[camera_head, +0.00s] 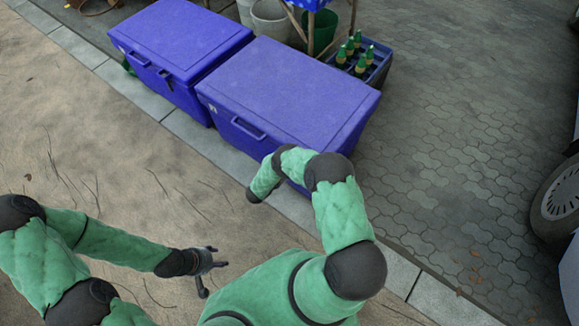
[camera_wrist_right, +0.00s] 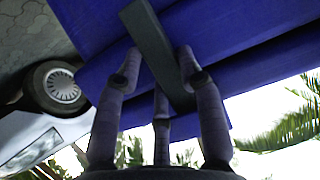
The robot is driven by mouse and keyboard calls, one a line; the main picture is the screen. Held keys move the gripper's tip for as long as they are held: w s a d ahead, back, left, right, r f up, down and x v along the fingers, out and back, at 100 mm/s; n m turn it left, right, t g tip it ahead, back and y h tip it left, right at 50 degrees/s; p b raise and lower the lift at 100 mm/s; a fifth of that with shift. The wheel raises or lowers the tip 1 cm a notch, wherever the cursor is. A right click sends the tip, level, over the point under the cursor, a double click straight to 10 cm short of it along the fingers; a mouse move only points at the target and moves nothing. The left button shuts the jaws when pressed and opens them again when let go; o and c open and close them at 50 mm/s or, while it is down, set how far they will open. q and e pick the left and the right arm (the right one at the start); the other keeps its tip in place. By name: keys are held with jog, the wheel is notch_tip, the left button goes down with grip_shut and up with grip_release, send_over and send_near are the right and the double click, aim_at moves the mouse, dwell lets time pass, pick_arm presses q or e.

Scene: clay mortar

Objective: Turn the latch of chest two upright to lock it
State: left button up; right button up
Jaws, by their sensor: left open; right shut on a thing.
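Two blue lidded chests stand side by side in the head view, the left chest (camera_head: 180,45) and the nearer right chest (camera_head: 290,90); both lids are down. In the right wrist view, a dark grey bar-shaped latch (camera_wrist_right: 150,38) lies slantwise against a blue chest (camera_wrist_right: 235,25). My right gripper (camera_wrist_right: 160,78) is shut on this latch; in the head view my right arm hides that spot. My left gripper (camera_head: 213,269) is open and empty above the sandy ground, apart from the chests.
A crate of green bottles (camera_head: 362,62) stands behind the right chest, near buckets (camera_head: 270,20) and wooden posts. A car wheel (camera_head: 560,200) is at the right edge. The paving between is clear. A stone kerb (camera_head: 180,125) runs along the chests' front.

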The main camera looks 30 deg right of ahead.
dwell(0.3)
jog(key=o, duration=0.9)
jog(key=shift+a, duration=0.1)
jog(key=v, duration=1.2)
